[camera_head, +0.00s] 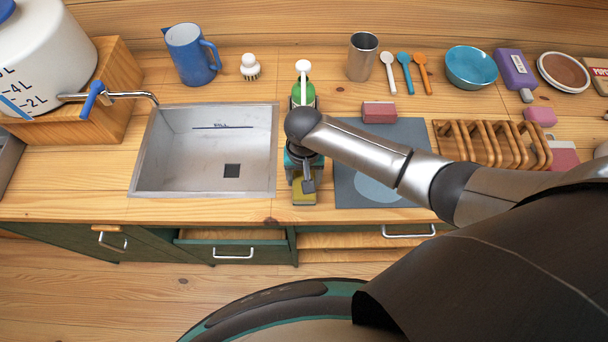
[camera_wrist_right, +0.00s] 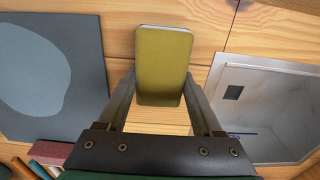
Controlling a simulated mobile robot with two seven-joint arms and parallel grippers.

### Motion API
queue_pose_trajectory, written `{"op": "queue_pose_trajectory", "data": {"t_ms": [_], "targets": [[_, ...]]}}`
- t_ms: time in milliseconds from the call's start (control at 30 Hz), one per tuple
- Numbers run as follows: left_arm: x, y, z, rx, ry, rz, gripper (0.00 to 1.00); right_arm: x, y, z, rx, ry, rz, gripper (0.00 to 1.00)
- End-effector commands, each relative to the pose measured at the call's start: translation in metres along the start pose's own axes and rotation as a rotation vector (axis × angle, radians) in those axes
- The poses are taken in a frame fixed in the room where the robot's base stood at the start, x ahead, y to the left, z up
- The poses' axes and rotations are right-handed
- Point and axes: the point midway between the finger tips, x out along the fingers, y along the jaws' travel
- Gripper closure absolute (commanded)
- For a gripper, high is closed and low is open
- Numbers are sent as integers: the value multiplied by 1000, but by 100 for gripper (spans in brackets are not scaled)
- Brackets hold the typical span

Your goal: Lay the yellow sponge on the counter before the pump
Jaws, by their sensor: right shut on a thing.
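The yellow sponge (camera_wrist_right: 163,62) is between the two fingers of my right gripper (camera_wrist_right: 162,88), which is shut on it. In the head view the sponge (camera_head: 304,197) shows at the front of the gripper (camera_head: 306,182), over the wooden strip between sink and grey mat. I cannot tell whether it touches the counter (camera_head: 215,207). The pump (camera_head: 302,68), a green bottle with a white head, stands behind my right wrist, which partly hides it. My left gripper is not in view.
The sink (camera_head: 205,150) is close on the left and the grey mat (camera_head: 352,185) close on the right. A reddish block (camera_head: 379,112) is at the mat's back edge. A wooden rack (camera_head: 490,145) stands farther right. The counter's front edge is near the sponge.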

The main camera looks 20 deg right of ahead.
Motion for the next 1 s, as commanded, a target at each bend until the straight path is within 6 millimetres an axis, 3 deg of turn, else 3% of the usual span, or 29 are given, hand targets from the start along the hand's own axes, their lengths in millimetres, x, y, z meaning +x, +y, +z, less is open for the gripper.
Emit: {"op": "queue_pose_trajectory", "data": {"t_ms": [33, 333, 667, 833, 1000], "targets": [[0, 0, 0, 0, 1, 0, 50, 0, 0, 0, 0, 0, 0, 32], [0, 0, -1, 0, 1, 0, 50, 0, 0, 0, 0, 0, 0, 0], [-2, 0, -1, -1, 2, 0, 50, -6, 0, 0, 0, 0, -1, 0], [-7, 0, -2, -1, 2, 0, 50, -29, 0, 0, -1, 1, -2, 0], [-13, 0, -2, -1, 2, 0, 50, -67, -1, -1, -1, 3, -4, 0]]}}
